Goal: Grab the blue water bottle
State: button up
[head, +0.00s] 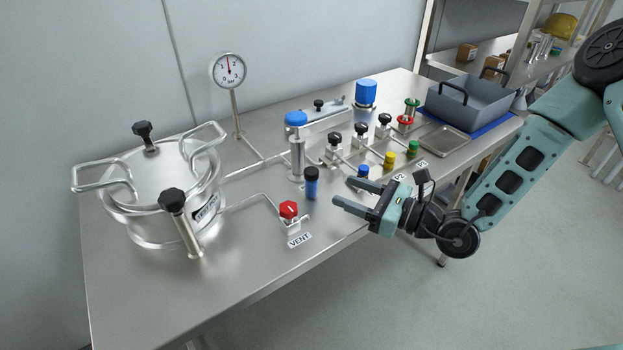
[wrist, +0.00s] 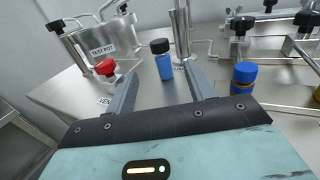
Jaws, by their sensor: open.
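The blue water bottle (head: 311,184) is a small upright cylinder with a black cap. It stands on the steel table (head: 250,270) in front of a metal column with a blue top. In the wrist view the bottle (wrist: 163,62) stands upright beyond the fingertips, roughly in line with the gap between them. My gripper (head: 347,194) is open and empty, to the right of the bottle in the head view and apart from it. In the wrist view both fingers of my gripper (wrist: 160,75) show, spread wide.
A red vent knob (head: 288,209) stands just left of the bottle. A steel pot (head: 165,190) with clamps is further left. Blue, yellow and green capped pieces, including a yellow one (head: 389,160), stand near my gripper. A grey bin (head: 468,102) is at the far right.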

aim_at(311, 177)
jog(key=p+x, duration=0.2)
jog(key=x, duration=0.8)
jog(key=shift+w+r+p, duration=0.1)
jog(key=shift+w+p, duration=0.05)
jog(key=shift+p, duration=0.15)
jog(key=c, duration=1)
